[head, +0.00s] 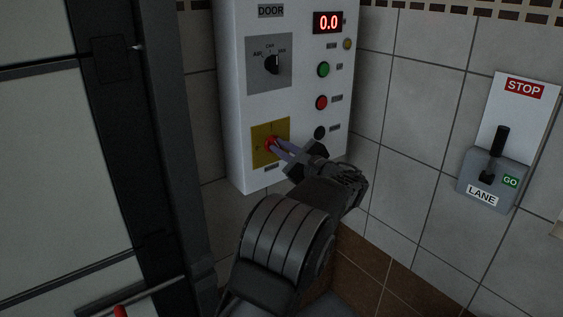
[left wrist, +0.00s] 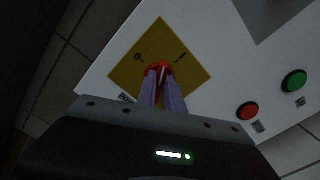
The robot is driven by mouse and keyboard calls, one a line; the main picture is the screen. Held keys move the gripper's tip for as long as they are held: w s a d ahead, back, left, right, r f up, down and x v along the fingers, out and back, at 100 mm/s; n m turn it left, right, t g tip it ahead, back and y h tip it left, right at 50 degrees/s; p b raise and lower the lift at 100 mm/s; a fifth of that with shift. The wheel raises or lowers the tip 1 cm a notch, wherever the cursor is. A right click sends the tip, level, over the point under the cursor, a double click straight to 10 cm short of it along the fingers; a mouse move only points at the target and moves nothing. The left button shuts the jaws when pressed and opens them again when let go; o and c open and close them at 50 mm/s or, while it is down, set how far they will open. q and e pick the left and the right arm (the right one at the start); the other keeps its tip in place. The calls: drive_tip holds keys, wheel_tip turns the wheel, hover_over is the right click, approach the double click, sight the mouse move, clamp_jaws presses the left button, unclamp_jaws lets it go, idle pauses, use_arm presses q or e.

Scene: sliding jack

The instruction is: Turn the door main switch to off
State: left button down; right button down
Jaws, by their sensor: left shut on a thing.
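The door main switch is a red rotary knob (head: 271,143) on a yellow plate (head: 258,152), low on the white DOOR panel (head: 240,90). In the left wrist view the knob (left wrist: 159,70) sits in the middle of the yellow plate (left wrist: 125,72), with a mark at its upper left and another at its upper right. My left gripper (head: 277,146) is shut on the red knob, its two pale fingers on either side. The fingers partly cover the knob, so its exact angle is hard to tell. My right gripper is not in view.
The panel also carries a black selector (head: 272,65), a green button (head: 323,69), a red button (head: 321,102), a black button (head: 320,132) and a display reading 0.0 (head: 328,22). A STOP/GO LANE lever box (head: 492,178) hangs at right. A dark door frame (head: 165,150) stands left.

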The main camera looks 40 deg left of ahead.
use_arm(q)
drive_tip(key=shift+s+f+n+b, duration=0.1)
drive_tip(key=shift+f+n+b, duration=0.1)
drive_tip(key=shift+n+b, duration=3.25)
drive_tip(key=shift+s+f+n+b, duration=0.15)
drive_tip(key=shift+n+b, duration=2.2)
drive_tip(key=shift+b, duration=2.05)
drive_tip(key=shift+w, duration=0.1)
drive_tip(key=c, duration=1.5)
unclamp_jaws()
drive_tip(key=shift+o, duration=0.2)
drive_tip(key=v, duration=0.7)
drive_tip(key=shift+d+b, duration=0.35)
drive_tip(key=shift+b, duration=0.1)
